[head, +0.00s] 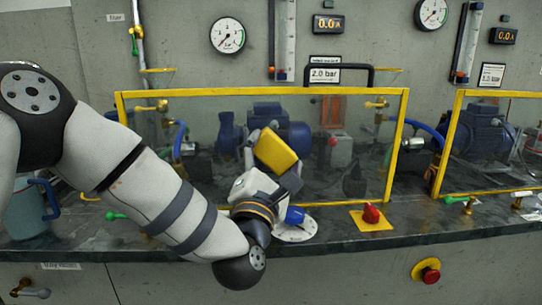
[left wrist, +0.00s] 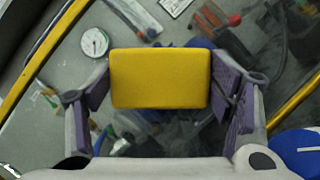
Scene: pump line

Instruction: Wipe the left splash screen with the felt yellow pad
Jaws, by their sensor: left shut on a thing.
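The yellow pad (head: 277,150) is a thick block with rounded corners. My left gripper (head: 270,160) is shut on it and holds it up before the left splash screen (head: 340,115), a clear pane in a yellow frame with a black handle on top. In the left wrist view the pad (left wrist: 160,78) sits between the two purple-lined fingers. Whether the pad touches the pane cannot be told. Dark smudges (head: 354,181) show at the pane's lower right. My arm hides the pane's lower left. My right gripper is not in view.
A blue pump (head: 290,133) stands behind the pane. A red knob (head: 371,213) on a yellow plate and a white disc (head: 297,232) with a blue part lie before it. A second yellow-framed screen (head: 489,194) is at right; a blue-handled jug (head: 28,212) is at left.

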